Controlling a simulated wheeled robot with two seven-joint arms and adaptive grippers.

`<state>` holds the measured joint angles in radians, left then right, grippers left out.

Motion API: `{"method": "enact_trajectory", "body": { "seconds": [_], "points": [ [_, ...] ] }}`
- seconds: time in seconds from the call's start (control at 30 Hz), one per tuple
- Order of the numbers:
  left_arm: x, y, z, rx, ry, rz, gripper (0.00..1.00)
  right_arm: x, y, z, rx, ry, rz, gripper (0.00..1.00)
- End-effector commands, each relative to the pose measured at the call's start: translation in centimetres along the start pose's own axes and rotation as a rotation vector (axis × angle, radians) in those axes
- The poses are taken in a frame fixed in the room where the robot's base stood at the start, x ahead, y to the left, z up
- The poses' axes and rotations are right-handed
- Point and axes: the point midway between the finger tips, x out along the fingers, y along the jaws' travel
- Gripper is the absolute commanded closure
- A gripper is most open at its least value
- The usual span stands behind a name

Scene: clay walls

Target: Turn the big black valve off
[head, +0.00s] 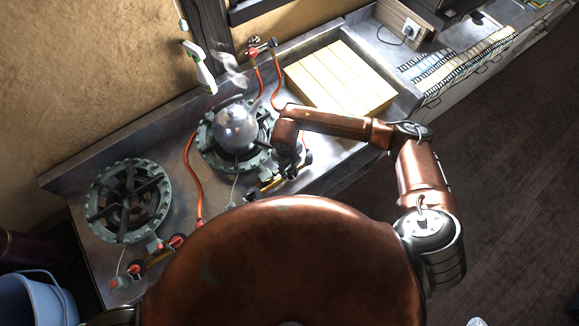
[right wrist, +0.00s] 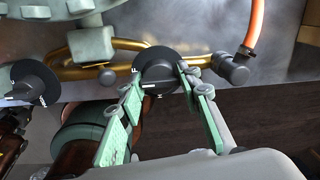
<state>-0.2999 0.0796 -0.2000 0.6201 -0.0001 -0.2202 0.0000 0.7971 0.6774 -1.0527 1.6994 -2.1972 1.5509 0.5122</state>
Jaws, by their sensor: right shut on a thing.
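The big black valve (right wrist: 160,72) is a round dark knob with a small white mark, on a brass pipe (right wrist: 125,44) at the counter's front edge in the right wrist view. My right gripper (right wrist: 160,84) has its green fingers on either side of this knob and is shut on it. In the head view my right gripper (head: 288,165) is at the front right of the right burner (head: 206,152), and my wrist hides most of the knob. A second black knob (right wrist: 32,82) is to the left in the wrist view. My left gripper is not in view.
A steaming metal kettle (head: 237,128) stands on the right burner. A left burner (head: 128,200), orange hoses (head: 195,180) and a spray bottle (head: 199,68) are on the counter. Pale wooden boards (head: 340,80) lie behind my right arm. A blue bucket (head: 35,302) is lower left.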

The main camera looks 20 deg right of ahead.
Motion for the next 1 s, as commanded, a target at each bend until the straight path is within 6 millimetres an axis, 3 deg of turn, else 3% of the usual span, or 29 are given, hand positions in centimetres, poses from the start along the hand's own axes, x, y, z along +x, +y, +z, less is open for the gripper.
{"method": "enact_trajectory", "body": {
  "seconds": [0.53,0.57,0.6,0.77,1.0],
  "points": [
    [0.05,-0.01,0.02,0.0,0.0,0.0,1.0,0.24,0.55,-0.25,0.022,0.007,0.01,0.92],
    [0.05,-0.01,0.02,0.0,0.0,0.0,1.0,0.24,0.55,-0.25,0.021,0.007,0.01,0.67],
    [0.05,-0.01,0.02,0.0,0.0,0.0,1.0,0.23,0.56,-0.25,0.021,0.007,0.01,0.65],
    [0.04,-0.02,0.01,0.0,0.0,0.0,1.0,0.15,0.39,-0.17,0.023,0.005,0.007,0.54],
    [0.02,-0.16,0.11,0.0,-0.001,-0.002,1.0,0.06,0.17,-0.08,0.024,0.002,0.004,0.53]
  ]
}}
